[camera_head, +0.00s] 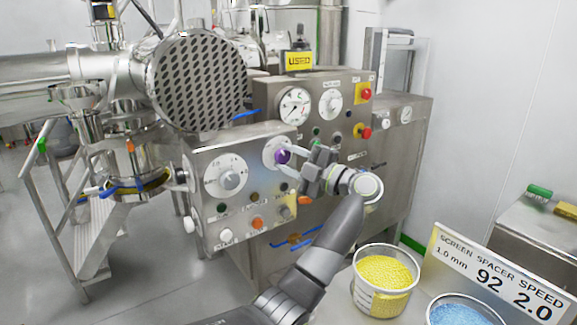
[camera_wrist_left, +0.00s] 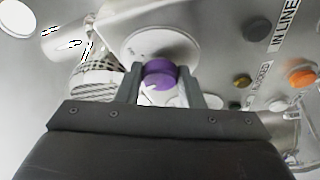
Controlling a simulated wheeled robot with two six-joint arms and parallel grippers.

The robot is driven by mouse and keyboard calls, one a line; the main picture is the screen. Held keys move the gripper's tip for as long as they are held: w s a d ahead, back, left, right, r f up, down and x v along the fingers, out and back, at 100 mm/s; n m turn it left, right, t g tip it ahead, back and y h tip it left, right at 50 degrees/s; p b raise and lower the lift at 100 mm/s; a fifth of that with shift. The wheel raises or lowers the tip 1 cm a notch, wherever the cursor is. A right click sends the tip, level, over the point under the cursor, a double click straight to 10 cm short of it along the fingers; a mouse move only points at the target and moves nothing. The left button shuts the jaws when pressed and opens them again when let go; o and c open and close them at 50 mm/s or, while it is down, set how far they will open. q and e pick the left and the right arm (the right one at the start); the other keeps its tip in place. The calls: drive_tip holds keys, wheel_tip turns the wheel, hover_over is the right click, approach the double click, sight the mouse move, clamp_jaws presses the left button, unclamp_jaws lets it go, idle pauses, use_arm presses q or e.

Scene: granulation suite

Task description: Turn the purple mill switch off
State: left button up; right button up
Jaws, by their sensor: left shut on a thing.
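The purple mill switch (camera_head: 282,157) is a round knob on a white dial (camera_head: 270,146) on the front of the steel control box. In the left wrist view the purple knob (camera_wrist_left: 160,74) sits between both finger tips, in front of its white dial (camera_wrist_left: 150,42). My left gripper (camera_head: 284,161) is shut on the knob, one finger on each side. The knob's pointer and the dial marks are too small or hidden to read. My right gripper is not in view.
Another dial (camera_head: 229,176) and several coloured buttons share the panel, with an orange button (camera_head: 257,223) below. A taller panel behind carries a red button (camera_head: 365,132). A tub of yellow granules (camera_head: 367,302) and a sign (camera_head: 492,277) stand at the lower right.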

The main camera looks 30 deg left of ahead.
use_arm(q)
drive_tip(key=shift+r+n+h+b, duration=0.1)
drive_tip(key=shift+n+h+b, duration=0.85)
drive_tip(key=shift+n, duration=1.25)
drive_tip(key=o, duration=1)
drive_tip(key=d+b, duration=0.5)
drive_tip(key=d, duration=1.2)
drive_tip(key=shift+d, duration=0.25)
